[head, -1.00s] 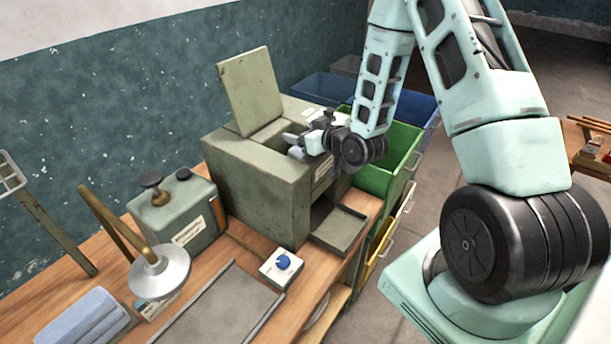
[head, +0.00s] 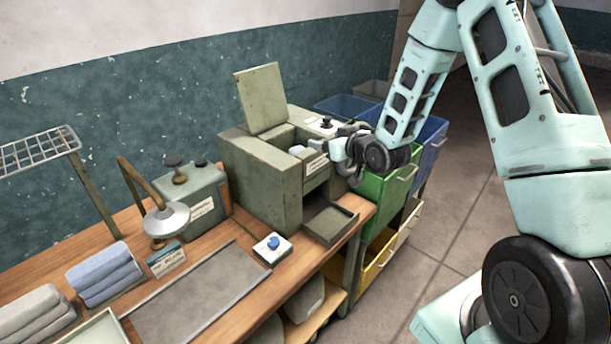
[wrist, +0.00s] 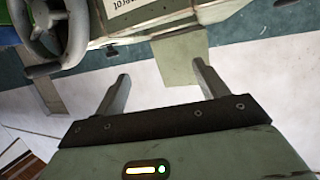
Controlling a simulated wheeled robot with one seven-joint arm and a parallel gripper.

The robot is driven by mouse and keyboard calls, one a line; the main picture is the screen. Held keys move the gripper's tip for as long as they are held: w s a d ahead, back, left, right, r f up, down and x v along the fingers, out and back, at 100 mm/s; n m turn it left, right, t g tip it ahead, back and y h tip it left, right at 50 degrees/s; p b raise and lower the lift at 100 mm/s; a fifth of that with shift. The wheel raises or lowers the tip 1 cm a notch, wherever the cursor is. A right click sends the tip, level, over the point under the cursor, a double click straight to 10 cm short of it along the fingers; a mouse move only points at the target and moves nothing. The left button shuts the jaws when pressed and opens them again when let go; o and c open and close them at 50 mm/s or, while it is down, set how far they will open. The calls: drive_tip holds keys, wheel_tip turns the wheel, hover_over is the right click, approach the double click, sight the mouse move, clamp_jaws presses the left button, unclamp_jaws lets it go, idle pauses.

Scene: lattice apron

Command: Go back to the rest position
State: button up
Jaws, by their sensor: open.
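My gripper (head: 343,148) is at the end of my arm, by the front right of the olive-green metal box (head: 262,181) on the bench. The box has its lid raised and a low tray (head: 331,223) out at its front. In the wrist view my gripper (wrist: 162,88) has its two fingers wide apart with nothing between them. A labelled face of the box (wrist: 150,12) shows beyond the fingers at the top. In the head view I cannot tell whether the gripper touches the box.
Green (head: 385,187) and blue (head: 432,140) bins stand right of the box. Open floor (head: 463,215) lies to the right.

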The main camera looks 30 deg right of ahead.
idle(0.4)
drive_tip(key=s+a+f+n+g+y+b, duration=0.15)
drive_tip(key=s+a+g+b, duration=0.3)
drive_tip(key=a, duration=0.45)
drive_tip(key=s+a+f+n+g+b, duration=0.25)
drive_tip(key=s+a, duration=0.35)
drive_tip(key=a, duration=0.4)
drive_tip(key=s+a+f+n+g+h+b, duration=0.1)
drive_tip(key=s+a+g+b, duration=0.1)
drive_tip(key=s, duration=1.2)
drive_tip(key=s+a+f+n+g+h+b, duration=0.1)
drive_tip(key=s+a+g+b, duration=0.2)
drive_tip(key=s, duration=1.1)
drive_tip(key=g+b, duration=0.1)
drive_tip(key=g, duration=0.1)
drive_tip(key=shift+a+n+g, duration=0.3)
drive_tip(key=shift+a, duration=0.05)
drive_tip(key=shift+h, duration=0.25)
